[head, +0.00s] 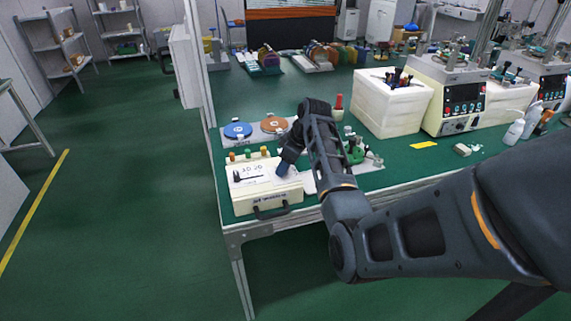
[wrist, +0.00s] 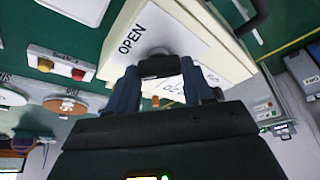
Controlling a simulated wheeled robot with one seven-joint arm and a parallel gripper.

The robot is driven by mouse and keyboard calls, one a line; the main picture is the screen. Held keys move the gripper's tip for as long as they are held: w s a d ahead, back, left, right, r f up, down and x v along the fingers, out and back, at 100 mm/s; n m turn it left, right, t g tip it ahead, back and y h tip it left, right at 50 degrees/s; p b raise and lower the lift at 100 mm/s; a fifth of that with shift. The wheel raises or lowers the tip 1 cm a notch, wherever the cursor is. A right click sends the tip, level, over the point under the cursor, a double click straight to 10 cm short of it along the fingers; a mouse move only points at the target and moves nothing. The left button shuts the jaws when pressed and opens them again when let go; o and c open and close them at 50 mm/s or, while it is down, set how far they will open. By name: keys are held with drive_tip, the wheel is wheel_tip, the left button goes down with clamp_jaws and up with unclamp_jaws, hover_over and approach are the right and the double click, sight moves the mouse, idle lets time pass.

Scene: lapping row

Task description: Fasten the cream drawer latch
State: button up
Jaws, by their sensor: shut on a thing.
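The cream drawer box (head: 262,195) sits at the near left corner of the green table, with a white label sheet on its top. In the wrist view the cream box (wrist: 235,60) shows the word OPEN on this sheet; other lettering is partly hidden by my fingers. My gripper (head: 283,169) points down at the right part of the box top. In the wrist view my gripper (wrist: 160,80) has its two blue fingers shut on a short black latch grip (wrist: 160,66). The latch's base and exact angle are mostly hidden.
A black handle (head: 271,211) is on the box front. Behind the box are coloured buttons (head: 248,154), a blue disc (head: 238,130) and an orange disc (head: 274,125). Green fixtures (head: 355,152) stand to the right of my wrist. The floor at left is clear.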

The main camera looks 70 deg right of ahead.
drive_tip(key=n+y, duration=0.1)
drive_tip(key=n, duration=0.3)
drive_tip(key=shift+d+n+y+b, duration=0.2)
drive_tip(key=shift+n+y+b, duration=0.1)
drive_tip(key=shift+y, duration=0.1)
drive_tip(key=shift+w+n+g+y+b, duration=0.1)
drive_tip(key=shift+n+g+y+b, duration=0.35)
drive_tip(key=shift+n, duration=1.55)
drive_tip(key=o, duration=1)
drive_tip(key=shift+o, duration=0.2)
drive_tip(key=shift+r, duration=0.1)
drive_tip(key=v, duration=0.7)
drive_tip(key=shift+d+r, duration=0.2)
drive_tip(key=shift+r, duration=0.1)
